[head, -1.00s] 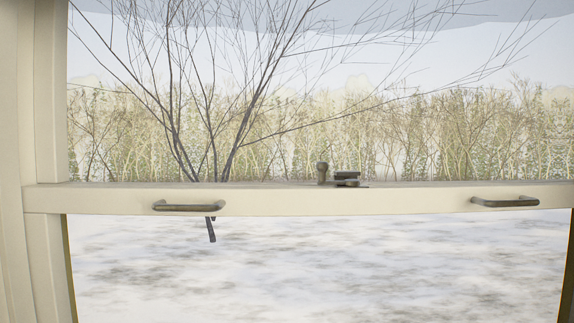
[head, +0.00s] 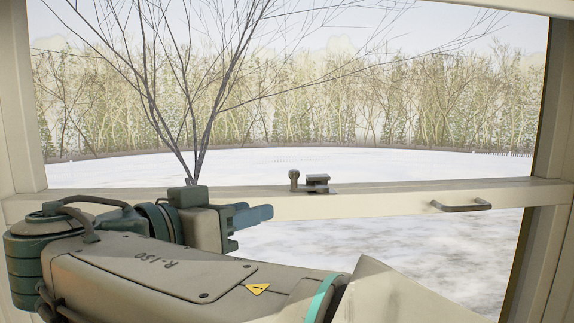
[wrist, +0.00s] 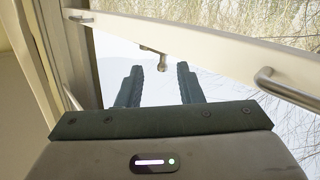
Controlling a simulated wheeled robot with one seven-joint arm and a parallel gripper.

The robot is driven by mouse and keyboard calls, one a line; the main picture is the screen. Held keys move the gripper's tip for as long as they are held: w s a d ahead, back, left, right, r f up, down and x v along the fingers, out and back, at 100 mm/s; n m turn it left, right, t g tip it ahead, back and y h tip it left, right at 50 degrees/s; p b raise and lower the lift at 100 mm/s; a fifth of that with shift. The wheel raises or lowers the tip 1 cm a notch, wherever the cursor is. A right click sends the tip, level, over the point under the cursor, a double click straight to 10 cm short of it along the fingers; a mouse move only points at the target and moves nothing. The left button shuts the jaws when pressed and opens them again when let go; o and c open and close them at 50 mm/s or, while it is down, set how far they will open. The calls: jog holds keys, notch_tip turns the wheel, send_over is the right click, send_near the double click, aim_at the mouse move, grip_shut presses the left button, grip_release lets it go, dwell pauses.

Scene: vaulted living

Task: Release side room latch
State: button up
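The window latch (head: 318,183) is a dark metal catch on top of the pale middle rail (head: 390,202), with a short upright knob (head: 294,180) just left of it. My gripper (head: 258,214) is in front of the rail, left of and a little below the latch, and apart from it. The wrist view shows my gripper (wrist: 159,88) with its two dark fingers spread and nothing between them. A small metal piece (wrist: 160,58) at the rail shows just beyond the fingertips there; I cannot tell which part of the latch it is.
A dark pull handle (head: 461,205) sticks out from the rail at the right; a handle also shows at the right in the wrist view (wrist: 290,88). The window frame (head: 540,190) bounds the right side. Snow and bare trees lie outside.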

aim_at(291, 173)
notch_tip(291, 173, up, 4)
jog(key=a+m+t, duration=0.1)
jog(key=a+m, duration=0.1)
jog(key=shift+h, duration=0.3)
jog(key=p+x, duration=0.1)
jog(key=x, duration=0.3)
jog(key=p+x, duration=0.2)
jog(key=x, duration=0.1)
jog(key=p+x, duration=0.2)
jog(key=x, duration=0.2)
jog(key=shift+s+d+f, duration=0.1)
jog(key=shift+d+f, duration=0.1)
jog(key=shift+d, duration=0.3)
jog(key=shift+w+d+f+p, duration=0.15)
jog(key=shift+w+d+p, duration=0.2)
jog(key=shift+w+d, duration=0.15)
grip_shut()
